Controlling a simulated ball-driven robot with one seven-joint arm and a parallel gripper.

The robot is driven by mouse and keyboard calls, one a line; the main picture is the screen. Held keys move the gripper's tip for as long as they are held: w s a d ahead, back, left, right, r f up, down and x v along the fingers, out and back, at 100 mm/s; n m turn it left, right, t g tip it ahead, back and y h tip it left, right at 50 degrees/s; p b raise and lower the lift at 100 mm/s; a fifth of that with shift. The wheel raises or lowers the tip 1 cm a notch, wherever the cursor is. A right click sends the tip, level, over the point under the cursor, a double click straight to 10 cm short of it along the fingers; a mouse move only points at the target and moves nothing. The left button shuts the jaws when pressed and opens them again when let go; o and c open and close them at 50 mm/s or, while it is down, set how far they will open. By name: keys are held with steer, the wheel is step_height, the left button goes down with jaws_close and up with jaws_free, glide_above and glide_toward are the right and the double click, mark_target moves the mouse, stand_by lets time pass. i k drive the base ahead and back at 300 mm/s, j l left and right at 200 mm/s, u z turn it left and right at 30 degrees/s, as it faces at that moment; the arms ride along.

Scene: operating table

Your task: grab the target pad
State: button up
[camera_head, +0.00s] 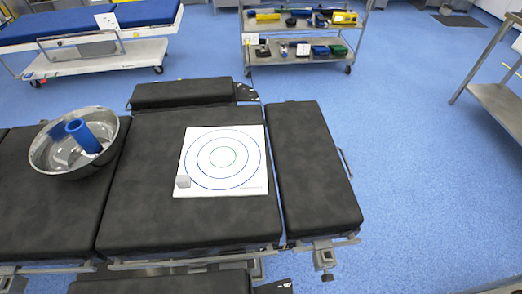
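The target pad (222,183) is a white, nearly square sheet with concentric blue and green rings. It lies flat on the black padded operating table (140,215), right of the table's middle. A small light grey block (183,181) sits on the pad's lower left part, at the outer ring. My gripper does not show in this view, so its state is hidden.
A steel bowl (50,165) with a blue cylinder (83,136) in it stands on the table at the left. A separate black cushion section (310,165) lies right of the pad. A tool cart (300,58) and a blue bed (75,22) stand behind.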

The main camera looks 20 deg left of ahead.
mark_target(220, 161)
steer(key=i+l+u, duration=0.1)
steer(key=l+u, duration=0.3)
steer(key=i+l+u, duration=0.1)
steer(key=u, duration=0.35)
steer(key=l+u, duration=0.4)
